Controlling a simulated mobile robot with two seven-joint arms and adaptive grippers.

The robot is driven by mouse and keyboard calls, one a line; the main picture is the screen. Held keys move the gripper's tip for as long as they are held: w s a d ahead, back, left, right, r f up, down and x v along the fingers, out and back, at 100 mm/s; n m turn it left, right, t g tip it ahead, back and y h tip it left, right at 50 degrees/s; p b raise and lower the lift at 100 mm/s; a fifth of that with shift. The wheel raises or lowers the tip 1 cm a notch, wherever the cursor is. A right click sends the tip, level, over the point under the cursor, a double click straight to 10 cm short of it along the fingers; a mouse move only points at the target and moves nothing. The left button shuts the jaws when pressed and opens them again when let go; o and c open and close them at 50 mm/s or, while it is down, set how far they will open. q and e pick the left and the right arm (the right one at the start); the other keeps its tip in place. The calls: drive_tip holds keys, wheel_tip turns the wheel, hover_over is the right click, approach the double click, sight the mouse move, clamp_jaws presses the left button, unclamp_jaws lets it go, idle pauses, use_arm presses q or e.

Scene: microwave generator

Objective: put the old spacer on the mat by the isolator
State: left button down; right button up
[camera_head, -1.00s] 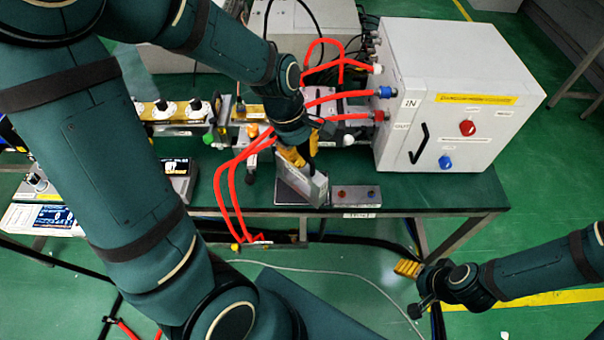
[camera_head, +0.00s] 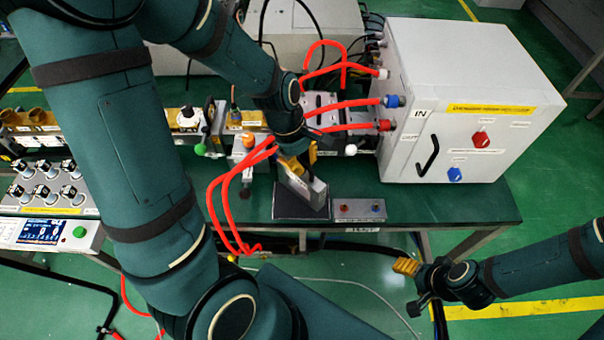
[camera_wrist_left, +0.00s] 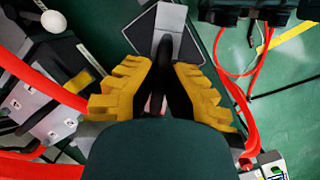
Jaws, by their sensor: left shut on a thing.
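My left gripper (camera_head: 297,162) points down over the dark mat (camera_head: 284,208) near the table's front edge. It is shut on the old spacer (camera_head: 312,193), a flat grey metal piece held tilted at the mat. I cannot tell whether the spacer touches the mat. In the left wrist view the yellow fingers (camera_wrist_left: 160,88) are close together, with the grey spacer (camera_wrist_left: 169,17) beyond them over the mat (camera_wrist_left: 190,52). I cannot tell for sure which part is the isolator. My right gripper (camera_head: 406,267) hangs in front of the table, away from the mat; its fingers are too small to judge.
Red hoses (camera_head: 219,205) loop close to the mat's left side.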

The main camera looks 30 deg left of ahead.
use_arm(q)
drive_tip(key=shift+f+b, duration=0.6)
drive_tip(key=shift+f, duration=1.3)
drive_tip(key=c, duration=1.1)
unclamp_jaws()
drive_tip(key=shift+f, duration=0.1)
drive_tip(key=shift+c, duration=0.2)
drive_tip(key=p+v, duration=0.3)
drive_tip(key=v, duration=0.9)
drive_tip(key=shift+p, duration=0.3)
drive_tip(key=shift+s, duration=0.1)
